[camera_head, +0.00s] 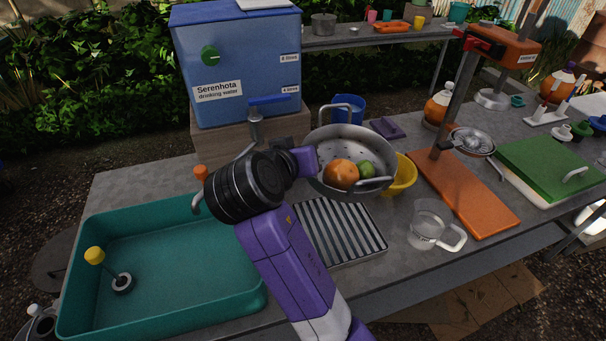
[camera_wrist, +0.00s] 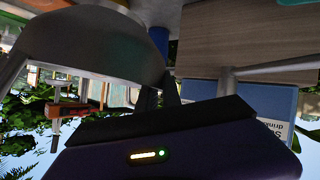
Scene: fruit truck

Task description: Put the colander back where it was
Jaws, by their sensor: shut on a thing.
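The colander (camera_head: 335,141) is a grey metal bowl with small holes and two loop handles. It holds an orange (camera_head: 341,173) and a green fruit (camera_head: 366,168). It is tilted towards the head camera and appears raised over the counter, above the back of the striped drain grate (camera_head: 339,231). My gripper (camera_head: 306,160) is at the colander's left side and shut on it; the fingertips are partly hidden by my wrist. In the wrist view the colander's grey outside (camera_wrist: 95,45) fills the upper left.
A yellow bowl (camera_head: 405,176) is close behind the colander's right side. A clear jug (camera_head: 427,225) stands right of the grate. A teal basin (camera_head: 180,262) is at left, a blue water dispenser (camera_head: 238,75) behind, and an orange juicer press (camera_head: 465,190) at right.

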